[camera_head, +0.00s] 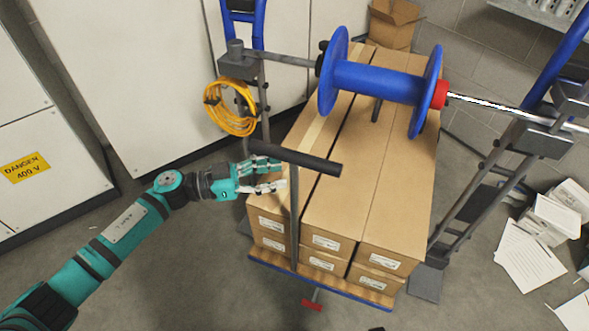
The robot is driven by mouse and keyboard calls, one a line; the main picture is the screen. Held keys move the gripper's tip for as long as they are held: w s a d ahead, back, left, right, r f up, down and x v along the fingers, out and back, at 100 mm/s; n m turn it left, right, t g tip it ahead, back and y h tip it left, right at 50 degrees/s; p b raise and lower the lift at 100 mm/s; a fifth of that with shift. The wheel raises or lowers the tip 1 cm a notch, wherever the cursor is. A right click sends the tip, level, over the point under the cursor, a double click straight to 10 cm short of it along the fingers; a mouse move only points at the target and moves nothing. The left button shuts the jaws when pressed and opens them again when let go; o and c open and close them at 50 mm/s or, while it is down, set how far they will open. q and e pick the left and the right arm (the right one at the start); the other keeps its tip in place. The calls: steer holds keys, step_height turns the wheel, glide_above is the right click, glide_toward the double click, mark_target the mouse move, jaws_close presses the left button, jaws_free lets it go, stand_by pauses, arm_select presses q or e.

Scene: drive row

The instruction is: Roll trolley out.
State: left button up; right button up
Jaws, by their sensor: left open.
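The trolley has a flat deck with a blue edge (340,288), loaded with long brown cartons (355,195) stacked in two layers. Its dark grey handle bar (315,162) sits on an upright post (294,225) at the near end. A red pedal (312,304) sticks out low in front of the deck. My left gripper (277,175) is open, its fingers pointing right, just left of the post and below the bar. It looks empty; I cannot tell whether it touches the post or cartons. My right gripper is not in view.
A blue cable drum (378,82) on a steel bar spans above the cartons between two stands. Yellow cable (230,108) hangs on the left stand. White cabinets (125,80) line the left. Papers (530,255) litter the right floor. Floor in front is clear.

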mark_target(295, 171)
arm_select(q)
steer(key=x, duration=0.5)
jaws_close()
stand_by(0.5)
